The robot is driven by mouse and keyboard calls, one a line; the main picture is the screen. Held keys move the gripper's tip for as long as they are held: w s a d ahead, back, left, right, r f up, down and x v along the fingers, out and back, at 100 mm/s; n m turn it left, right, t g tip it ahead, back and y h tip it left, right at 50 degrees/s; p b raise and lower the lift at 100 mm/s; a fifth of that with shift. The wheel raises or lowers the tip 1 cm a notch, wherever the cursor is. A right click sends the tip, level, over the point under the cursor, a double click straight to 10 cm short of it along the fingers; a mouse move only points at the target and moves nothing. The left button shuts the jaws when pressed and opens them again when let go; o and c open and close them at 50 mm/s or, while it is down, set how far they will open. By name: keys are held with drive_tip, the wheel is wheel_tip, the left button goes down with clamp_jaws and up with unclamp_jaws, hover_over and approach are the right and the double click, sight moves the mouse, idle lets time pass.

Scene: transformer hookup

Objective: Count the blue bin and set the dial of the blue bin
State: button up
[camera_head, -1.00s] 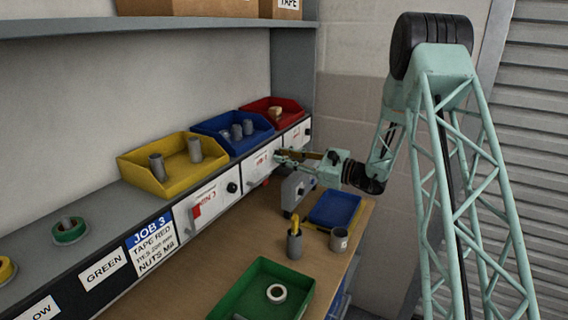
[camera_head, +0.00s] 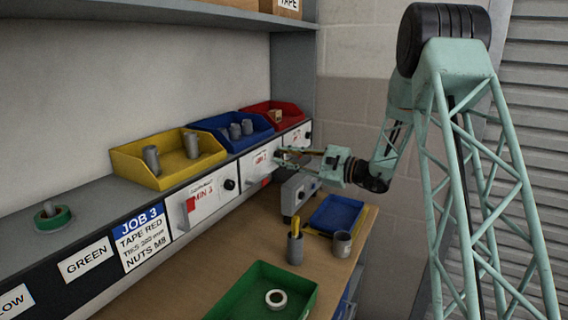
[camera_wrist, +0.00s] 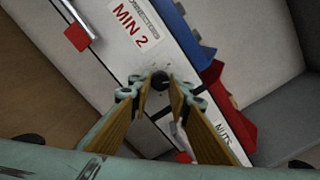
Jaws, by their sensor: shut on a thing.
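The blue bin (camera_head: 231,131) stands on the ledge between the yellow and red bins, with three grey cylinders visible in it. The front panel below it (camera_head: 258,166) carries a red-lettered label, which reads MIN 2 (camera_wrist: 136,22) in the wrist view. The panel's black dial (camera_wrist: 160,79) sits between my fingertips in the wrist view. My gripper (camera_head: 280,154) is shut on this dial, with its tan finger pads (camera_wrist: 112,117) on both sides. The dial is hidden by the fingers in the head view, and its pointer setting cannot be read.
The yellow bin (camera_head: 126,166) holds two grey cylinders. The red bin (camera_head: 290,109) stands right of the blue one. A green tray (camera_head: 308,296), a blue tray (camera_head: 338,212), two cups and a grey box (camera_head: 297,194) are on the bench below my arm.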

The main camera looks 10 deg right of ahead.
drive_tip(key=shift+n+b, duration=0.4)
idle(0.3)
drive_tip(key=o, duration=0.9)
drive_tip(key=shift+c, duration=0.2)
drive_tip(key=shift+d, duration=0.1)
drive_tip(key=v, duration=1.1)
drive_tip(key=shift+s+d, duration=0.25)
drive_tip(key=shift+s, duration=0.1)
